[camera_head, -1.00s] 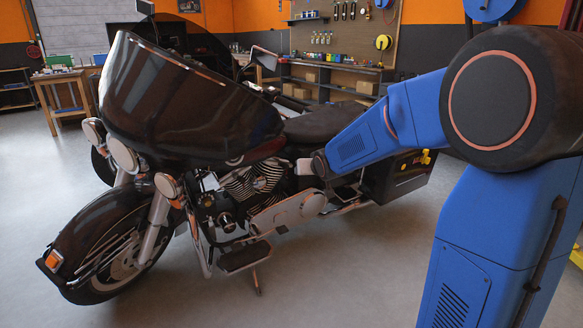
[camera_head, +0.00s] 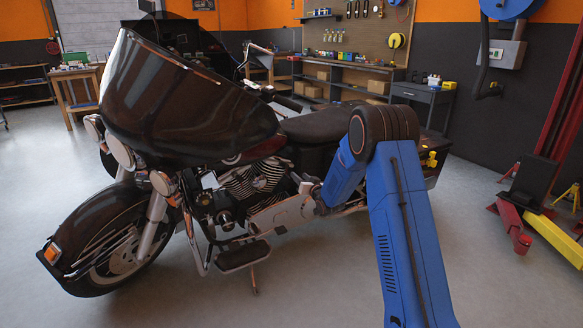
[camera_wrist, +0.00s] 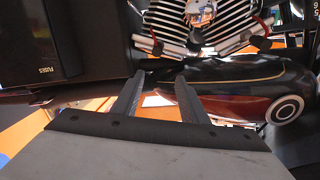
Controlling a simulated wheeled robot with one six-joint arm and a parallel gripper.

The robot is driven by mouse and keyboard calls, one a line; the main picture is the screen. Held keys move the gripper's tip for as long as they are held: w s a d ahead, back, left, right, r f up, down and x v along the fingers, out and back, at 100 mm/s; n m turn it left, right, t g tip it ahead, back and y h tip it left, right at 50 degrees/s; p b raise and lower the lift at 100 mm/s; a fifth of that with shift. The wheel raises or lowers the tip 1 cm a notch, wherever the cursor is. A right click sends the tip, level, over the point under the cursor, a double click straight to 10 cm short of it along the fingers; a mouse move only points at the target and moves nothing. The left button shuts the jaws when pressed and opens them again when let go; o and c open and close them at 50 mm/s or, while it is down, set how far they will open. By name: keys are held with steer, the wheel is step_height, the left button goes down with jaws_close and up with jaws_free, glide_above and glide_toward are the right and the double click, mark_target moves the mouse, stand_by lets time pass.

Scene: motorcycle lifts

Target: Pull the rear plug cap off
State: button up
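The black motorcycle (camera_head: 190,95) stands in the middle of the head view, its finned engine (camera_head: 262,178) facing me. My gripper (camera_wrist: 161,80) is open and empty in the wrist view, its two dark fingers apart. Beyond the fingertips are the engine's silver fins (camera_wrist: 165,18). Two small dark plug-cap-like pieces, one on the left (camera_wrist: 195,36) and one on the right (camera_wrist: 262,43), sit at the fins' lower edge, apart from the fingers. I cannot tell which is the rear plug cap. In the head view my forearm hides part of the engine's right side.
A red and yellow lift (camera_head: 545,220) stands at the right. The floor around the motorcycle is clear.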

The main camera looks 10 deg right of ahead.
mark_target(287, 167)
steer(key=shift+y, duration=0.4)
steer(key=x, duration=0.6)
steer(key=f+x, duration=0.1)
steer(key=x, duration=0.5)
steer(key=d+f+x, duration=0.1)
steer(key=x, duration=0.5)
steer(key=shift+w+f, duration=0.15)
steer(key=shift+w, duration=0.3)
